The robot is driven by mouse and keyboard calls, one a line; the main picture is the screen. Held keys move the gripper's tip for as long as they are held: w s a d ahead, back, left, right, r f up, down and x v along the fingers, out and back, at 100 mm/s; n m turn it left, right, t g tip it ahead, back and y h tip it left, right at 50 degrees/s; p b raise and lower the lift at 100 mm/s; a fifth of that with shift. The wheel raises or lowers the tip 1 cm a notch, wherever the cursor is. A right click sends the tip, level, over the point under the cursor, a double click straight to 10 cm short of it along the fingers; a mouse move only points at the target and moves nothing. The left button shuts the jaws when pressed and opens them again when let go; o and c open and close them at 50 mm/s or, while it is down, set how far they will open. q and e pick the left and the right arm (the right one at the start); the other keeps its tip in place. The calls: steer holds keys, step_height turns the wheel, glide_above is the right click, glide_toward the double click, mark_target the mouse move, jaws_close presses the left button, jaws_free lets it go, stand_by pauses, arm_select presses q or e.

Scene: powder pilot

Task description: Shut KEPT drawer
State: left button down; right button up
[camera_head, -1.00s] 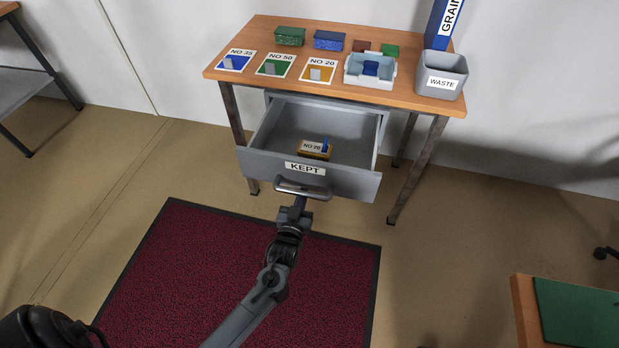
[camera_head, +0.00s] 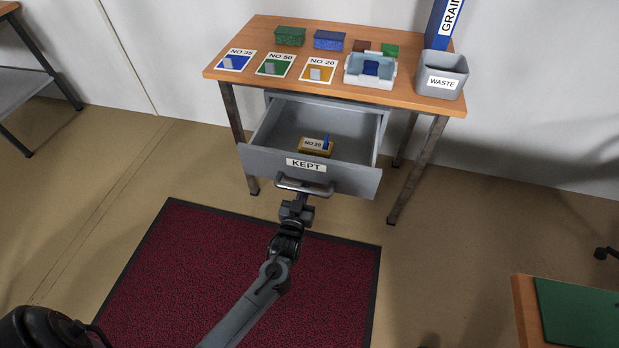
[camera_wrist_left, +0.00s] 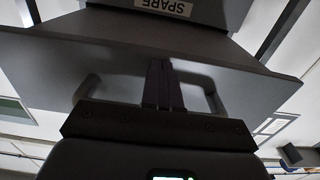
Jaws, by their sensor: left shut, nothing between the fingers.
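The KEPT drawer (camera_head: 260,160) is grey and stands pulled well out under the table, with its white KEPT label on the front. Its bar handle (camera_head: 306,188) juts from the front below the label. In the drawer lies a gold box (camera_head: 316,147) with a white label and a blue piece on it. My left gripper (camera_head: 302,190) is shut and empty at the handle, pointing at the drawer front. In the left wrist view its fingers (camera_wrist_left: 163,85) lie between the two handle ends, against or very close to the front. My right gripper is not in view.
The wooden table (camera_head: 290,84) carries number cards, coloured boxes, a pale tray (camera_head: 352,79) and a grey WASTE bin (camera_head: 451,68). The left wrist view shows a SPARE label (camera_wrist_left: 163,6). A dark red mat (camera_head: 200,270) lies on the floor. A green-topped table (camera_head: 585,310) stands at lower right.

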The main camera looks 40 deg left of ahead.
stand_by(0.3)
arm_select(q)
steer(key=shift+w+a+f, duration=0.15)
steer(key=shift+w+a, duration=0.1)
steer(key=shift+w, duration=0.2)
steer(key=b+x, duration=0.2)
steer(key=x, duration=0.3)
steer(key=shift+w+a, duration=0.15)
steer(key=shift+w, duration=0.2)
steer(key=shift+b+x, duration=0.5)
steer(key=shift+x, duration=0.25)
steer(key=b+x, duration=0.5)
steer(key=x, duration=0.4)
steer(key=shift+a, duration=0.1)
steer(key=shift+w+a+b, duration=0.25)
steer(key=shift+w+b, duration=0.25)
steer(key=shift+w, duration=0.3)
